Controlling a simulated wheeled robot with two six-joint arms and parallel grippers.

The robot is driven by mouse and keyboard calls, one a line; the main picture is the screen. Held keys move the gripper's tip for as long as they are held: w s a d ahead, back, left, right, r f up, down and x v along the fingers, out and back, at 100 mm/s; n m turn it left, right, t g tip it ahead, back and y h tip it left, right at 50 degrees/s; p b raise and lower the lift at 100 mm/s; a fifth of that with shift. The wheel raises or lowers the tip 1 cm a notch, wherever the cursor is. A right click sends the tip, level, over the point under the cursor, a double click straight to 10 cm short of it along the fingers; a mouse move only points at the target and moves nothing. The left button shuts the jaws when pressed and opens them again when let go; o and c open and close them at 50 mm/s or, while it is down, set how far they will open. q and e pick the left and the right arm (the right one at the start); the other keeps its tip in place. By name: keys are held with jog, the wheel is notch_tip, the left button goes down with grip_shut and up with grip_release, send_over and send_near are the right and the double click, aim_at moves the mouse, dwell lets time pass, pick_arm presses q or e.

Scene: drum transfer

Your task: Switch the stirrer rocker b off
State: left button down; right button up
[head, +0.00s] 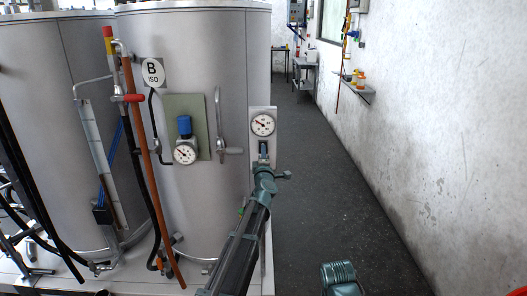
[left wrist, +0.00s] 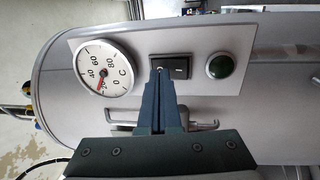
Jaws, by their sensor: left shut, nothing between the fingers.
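The drum marked B ISO (head: 153,72) stands in the middle of the head view. A pale panel on its right side carries a round dial (head: 263,124). In the left wrist view the stirrer rocker (left wrist: 181,66) is a black switch between the dial (left wrist: 104,67) and a dark green round lamp (left wrist: 220,66). My left gripper (head: 263,151) is shut and empty, its fingertips (left wrist: 163,68) at the rocker's left half, covering part of it. Whether they touch it I cannot tell. In the head view the gripper hides the rocker.
A metal handle (left wrist: 205,125) sits beside the panel, close to my left fingers. A second drum (head: 35,60) stands at the left, with hoses and pipes in front. A grey floor aisle (head: 310,170) is clear between the drums and the white wall (head: 440,120).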

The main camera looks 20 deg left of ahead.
pick_arm(q)
jog(key=b+v, duration=0.1)
jog(key=v, duration=1.1)
jog(key=shift+s, duration=0.3)
jog(key=shift+d, duration=0.1)
jog(key=s+d+f+m+g+h+p, duration=0.1)
jog(key=s+d+f+m+h, duration=0.1)
jog(key=d+m+h, duration=0.45)
jog(key=s+d+f+m+g+h+p, duration=0.1)
jog(key=d+f+m+g+h, duration=0.2)
jog(key=d, duration=0.6)
jog(key=s+d+f+m+g+h+p, duration=0.1)
jog(key=s+d+f+m+g+h, duration=0.1)
jog(key=s+d+f+m+g, duration=0.45)
jog(key=s+d+f+m+g+y+p, duration=0.15)
jog(key=s+f+m+g, duration=0.35)
jog(key=s, duration=0.8)
jog(key=s+a+f+m+g+y+p, duration=0.1)
jog(key=s+a+y, duration=0.5)
jog(key=s, duration=0.7)
jog(key=a+f+m+g, duration=0.1)
jog(key=m+g, duration=0.1)
jog(key=m, duration=0.1)
jog(key=shift+a+g, duration=0.25)
jog(key=shift+g, duration=0.1)
